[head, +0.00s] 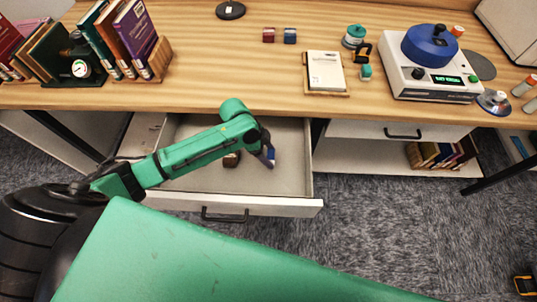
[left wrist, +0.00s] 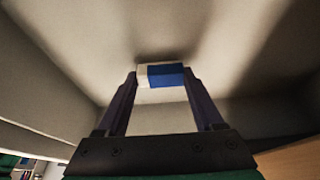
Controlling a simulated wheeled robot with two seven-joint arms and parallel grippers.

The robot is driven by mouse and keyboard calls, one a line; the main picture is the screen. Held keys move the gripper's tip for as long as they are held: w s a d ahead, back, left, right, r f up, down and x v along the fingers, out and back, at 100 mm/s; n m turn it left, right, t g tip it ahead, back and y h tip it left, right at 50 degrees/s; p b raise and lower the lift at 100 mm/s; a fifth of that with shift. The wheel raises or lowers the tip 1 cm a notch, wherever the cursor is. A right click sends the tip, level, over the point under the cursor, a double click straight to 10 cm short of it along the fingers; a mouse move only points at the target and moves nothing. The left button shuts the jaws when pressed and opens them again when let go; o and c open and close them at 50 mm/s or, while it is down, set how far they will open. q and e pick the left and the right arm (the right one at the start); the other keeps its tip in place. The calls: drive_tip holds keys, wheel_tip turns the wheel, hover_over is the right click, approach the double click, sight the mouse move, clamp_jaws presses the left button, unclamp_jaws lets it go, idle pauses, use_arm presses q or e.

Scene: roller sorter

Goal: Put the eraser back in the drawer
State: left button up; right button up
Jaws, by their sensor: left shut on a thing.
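The eraser (left wrist: 165,75), white at one end with a blue sleeve, sits between the fingertips of my left gripper (left wrist: 160,80) in the left wrist view. My left gripper (head: 268,155) is shut on it and reaches down into the open drawer (head: 295,180) in the head view. Only a small blue part of the eraser (head: 271,154) shows there. I cannot tell whether the eraser touches the drawer floor. My right gripper is not in view.
A small dark brown object (head: 232,159) lies in the drawer beside my left gripper. The desk (head: 220,85) above holds books, a notepad (head: 325,70), small red and blue blocks, and a blue-topped device (head: 430,75). The drawer's right part is clear.

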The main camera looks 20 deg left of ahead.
use_arm(q)
drive_tip(key=shift+f, duration=0.45)
drive_tip(key=shift+f, duration=0.1)
drive_tip(key=o, duration=1.3)
drive_tip(key=shift+r, duration=0.2)
drive_tip(key=v, duration=1.2)
drive_tip(key=shift+f, duration=0.1)
